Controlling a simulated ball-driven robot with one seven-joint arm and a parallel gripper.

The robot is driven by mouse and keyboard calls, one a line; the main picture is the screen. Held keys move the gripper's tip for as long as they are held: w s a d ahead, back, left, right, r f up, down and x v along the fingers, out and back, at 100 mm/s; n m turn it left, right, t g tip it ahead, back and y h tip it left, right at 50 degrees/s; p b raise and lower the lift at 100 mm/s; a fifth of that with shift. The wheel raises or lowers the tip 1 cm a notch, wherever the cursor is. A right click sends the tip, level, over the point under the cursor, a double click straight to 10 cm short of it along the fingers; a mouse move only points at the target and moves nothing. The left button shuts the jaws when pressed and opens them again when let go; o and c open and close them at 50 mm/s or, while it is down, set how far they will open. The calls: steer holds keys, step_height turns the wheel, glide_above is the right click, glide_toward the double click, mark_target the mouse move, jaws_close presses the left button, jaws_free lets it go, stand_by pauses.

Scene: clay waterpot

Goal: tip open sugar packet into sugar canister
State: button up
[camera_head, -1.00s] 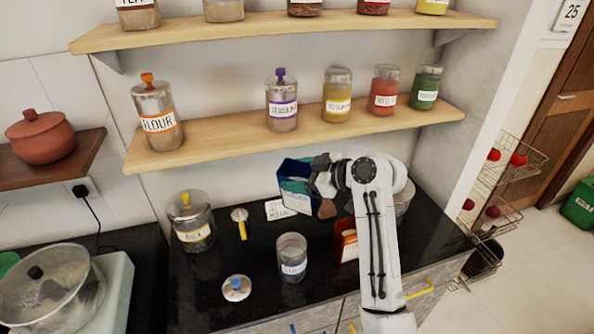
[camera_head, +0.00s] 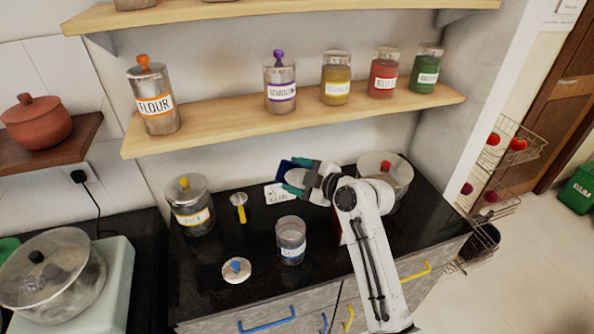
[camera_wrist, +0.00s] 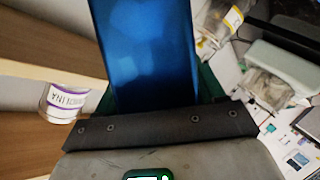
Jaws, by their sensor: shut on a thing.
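The sugar packet (camera_head: 286,165), blue and teal, is held in my gripper (camera_head: 304,176) above the back of the black counter. It is largely hidden by the gripper in the head view. In the wrist view the blue packet (camera_wrist: 148,55) rises beyond the dark gripper edge (camera_wrist: 160,128); its opening cannot be made out. An open glass canister (camera_head: 291,243) with a small label stands upright on the counter, in front of the packet and apart from it; I take it for the sugar canister. A round lid with a blue knob (camera_head: 236,270) lies to its front left.
A canister with a yellow knob (camera_head: 189,207) stands at the left, beside a small yellow-handled tool (camera_head: 240,208). A red-knobbed canister (camera_head: 399,174) stands behind my arm. A shelf (camera_head: 220,123) with several jars runs above the counter. A glass pot (camera_head: 48,277) sits at the left.

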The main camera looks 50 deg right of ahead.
steer(key=shift+a+f+n+h, duration=0.1)
steer(key=shift+f+n+h, duration=0.2)
steer(key=shift+f+n, duration=0.4)
steer(key=shift+f+n+t+b, duration=0.5)
steer(key=shift+f+b, duration=0.3)
steer(key=shift+b, duration=0.05)
step_height(320, 180, down, 4)
steer(key=n+b, duration=0.1)
steer(key=b, duration=0.1)
steer(key=n+t+h+b, duration=0.1)
steer(key=b, duration=0.2)
steer(key=n+b, duration=0.1)
steer(key=b, duration=0.2)
steer(key=shift+a+r+n, duration=0.15)
steer(key=shift+r+n, duration=0.1)
steer(key=shift+n, duration=0.05)
steer(key=shift+s+a+f+n+t+b, duration=0.15)
steer(key=shift+n+t+b, duration=0.15)
steer(key=shift+b, duration=0.85)
steer(key=shift+w+a+f+n+t+b, duration=0.15)
steer(key=shift+n+b, duration=0.25)
steer(key=shift+b, duration=0.7)
steer(key=shift+s+a+r+n+t+h+b, duration=0.15)
steer(key=shift+n+t+h+b, duration=0.4)
steer(key=shift+b, duration=1.85)
stand_by(0.5)
